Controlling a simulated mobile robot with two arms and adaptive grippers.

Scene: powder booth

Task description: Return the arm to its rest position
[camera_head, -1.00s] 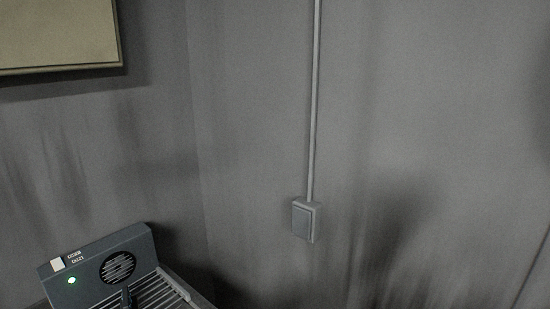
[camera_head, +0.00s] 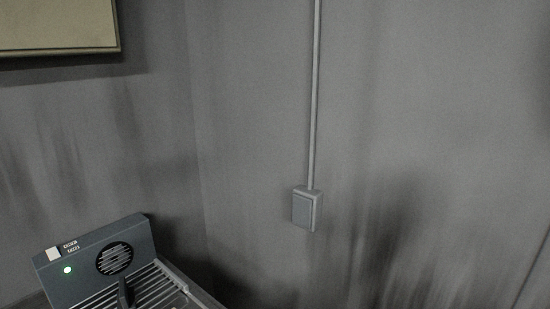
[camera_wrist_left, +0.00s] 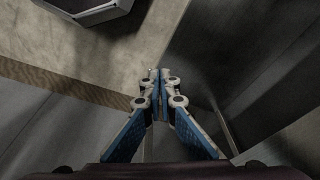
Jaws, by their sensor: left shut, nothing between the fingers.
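My left gripper (camera_wrist_left: 157,76) shows in the left wrist view. Its two blue-lined fingers meet at the tips, with nothing between them. It is apart from everything around it. Neither gripper shows in the head view, and my right gripper is in no view.
In the head view a dark unit (camera_head: 106,262) with a round grille, a lit green light and a slatted tray (camera_head: 160,284) stands at lower left. A switch box (camera_head: 306,208) on a thin conduit (camera_head: 314,100) is on the smudged grey wall. A pale panel (camera_head: 55,25) is at upper left.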

